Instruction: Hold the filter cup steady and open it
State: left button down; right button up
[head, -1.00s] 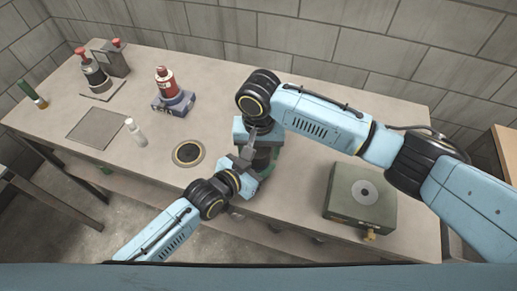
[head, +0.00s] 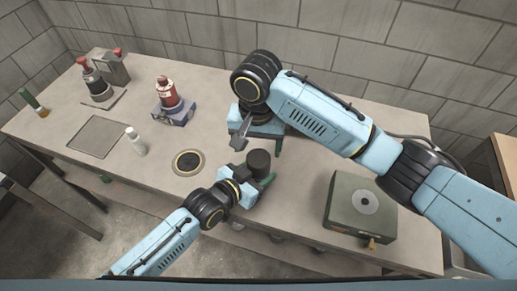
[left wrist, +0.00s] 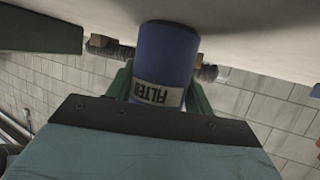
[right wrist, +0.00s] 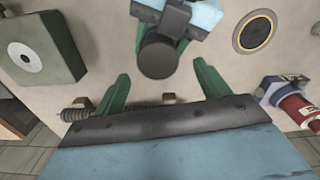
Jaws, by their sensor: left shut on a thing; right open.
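The filter cup shows in the head view as a dark upright cylinder (head: 258,163). In the left wrist view its blue body (left wrist: 165,60) bears an upside-down FILTER label and sits between green fingers. My left gripper (head: 254,180) is shut on this body from the front left. In the right wrist view the dark round top (right wrist: 158,54) faces the camera. My right gripper (right wrist: 163,72) is open and empty, its two green fingers apart, short of the top. In the head view the right hand (head: 263,128) is behind the cup. The cup's lower part is hidden there.
A green-grey box with a round disc (head: 341,222) stands to the right. A ringed dark disc (head: 188,162), a white bottle (head: 136,141) and a red bottle on a blue base (head: 168,94) are to the left.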

aim_at(258, 158)
jog(key=shift+r+m, duration=0.7)
jog(key=shift+m, duration=0.1)
jog(key=shift+d, duration=0.1)
notch_tip(258, 158, down, 8)
jog(key=shift+r, duration=0.2)
jog(key=c, duration=1)
jog(key=shift+n, duration=1.4)
